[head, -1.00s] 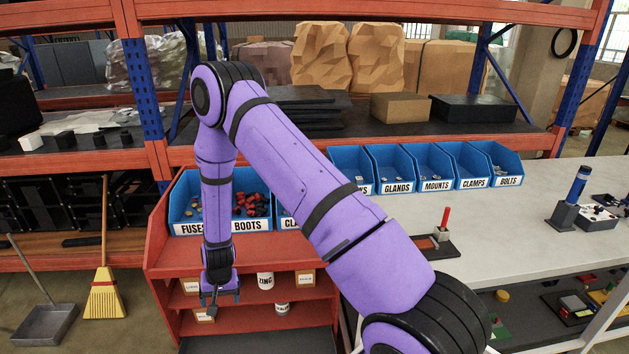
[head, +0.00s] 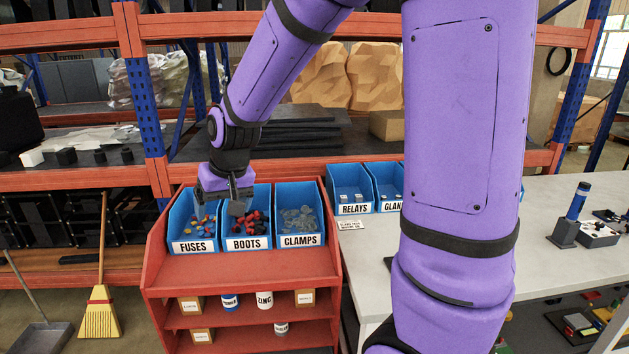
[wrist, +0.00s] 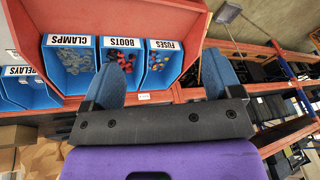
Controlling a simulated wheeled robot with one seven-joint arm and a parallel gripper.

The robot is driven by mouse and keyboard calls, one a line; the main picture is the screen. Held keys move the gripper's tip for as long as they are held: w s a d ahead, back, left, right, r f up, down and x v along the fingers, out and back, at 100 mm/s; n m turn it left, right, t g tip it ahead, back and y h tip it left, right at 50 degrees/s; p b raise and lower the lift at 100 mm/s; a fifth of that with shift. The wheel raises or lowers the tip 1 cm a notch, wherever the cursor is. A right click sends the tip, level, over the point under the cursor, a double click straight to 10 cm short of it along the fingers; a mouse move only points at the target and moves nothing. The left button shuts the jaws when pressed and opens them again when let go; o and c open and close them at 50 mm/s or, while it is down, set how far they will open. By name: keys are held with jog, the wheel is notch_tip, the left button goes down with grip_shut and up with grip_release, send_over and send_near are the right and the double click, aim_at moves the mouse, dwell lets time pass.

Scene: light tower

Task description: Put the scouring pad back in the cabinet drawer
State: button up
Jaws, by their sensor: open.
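I cannot make out a scouring pad in either view. A red cabinet (head: 240,268) stands left of the worktable, with a top tier of blue bins and open shelves below. No drawer can be told apart on it. My gripper (head: 227,197) is above the FUSES and BOOTS bins in the head view. In the wrist view my gripper (wrist: 163,62) has its two blue-grey fingers wide apart, with nothing between them. The cabinet's bins show beyond the fingers.
The FUSES bin (head: 195,228), BOOTS bin (head: 247,222) and CLAMPS bin (head: 298,220) hold small parts. White cans and small boxes stand on the lower shelves. A worktable (head: 552,205) is at right, partly behind my arm. A yellow broom (head: 100,312) stands at left.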

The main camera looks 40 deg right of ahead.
jog(key=s+d+r, duration=0.1)
jog(key=s+r, duration=0.3)
jog(key=s, duration=0.3)
jog(key=s+d+r+n+t, duration=0.1)
jog(key=s+r, duration=0.3)
jog(key=s, duration=0.4)
jog(key=s+d+r+h, duration=0.1)
jog(key=s+r, duration=0.3)
jog(key=s, duration=0.4)
jog(key=shift+s+d+n+t, duration=0.15)
jog(key=shift+d+n+t, duration=0.15)
jog(key=shift+d+n, duration=0.15)
